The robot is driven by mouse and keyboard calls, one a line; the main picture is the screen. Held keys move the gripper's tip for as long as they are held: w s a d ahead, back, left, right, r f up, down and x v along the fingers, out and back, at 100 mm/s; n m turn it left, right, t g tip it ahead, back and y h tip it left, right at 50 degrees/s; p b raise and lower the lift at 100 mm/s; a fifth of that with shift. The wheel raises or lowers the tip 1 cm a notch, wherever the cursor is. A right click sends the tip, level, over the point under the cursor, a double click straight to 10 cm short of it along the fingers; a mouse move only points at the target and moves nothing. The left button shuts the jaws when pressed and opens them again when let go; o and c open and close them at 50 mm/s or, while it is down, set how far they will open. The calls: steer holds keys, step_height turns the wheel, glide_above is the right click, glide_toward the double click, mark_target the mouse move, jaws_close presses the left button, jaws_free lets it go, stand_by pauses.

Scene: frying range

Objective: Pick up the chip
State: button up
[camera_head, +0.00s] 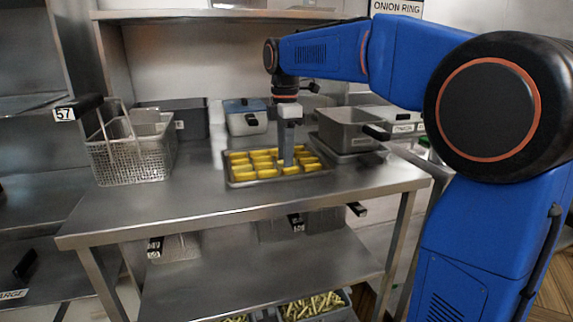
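Several yellow chips (262,165) lie in rows in a shallow metal tray (238,184) on the steel table. My gripper (286,165) points straight down over the right-middle part of the tray, with its tip among the chips. The fingers look close together, and I cannot tell whether a chip is between them. The chips directly behind the fingers are partly hidden.
A wire fry basket (130,158) marked 57 stands at the left of the steel table (205,202). A grey metal pan (345,130) stands close to the tray's right. A blue-lidded container (245,118) is behind it. The table front is clear.

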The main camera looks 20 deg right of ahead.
jaws_close()
steer(key=shift+r, duration=0.1)
step_height(320, 180, up, 10)
stand_by(0.6)
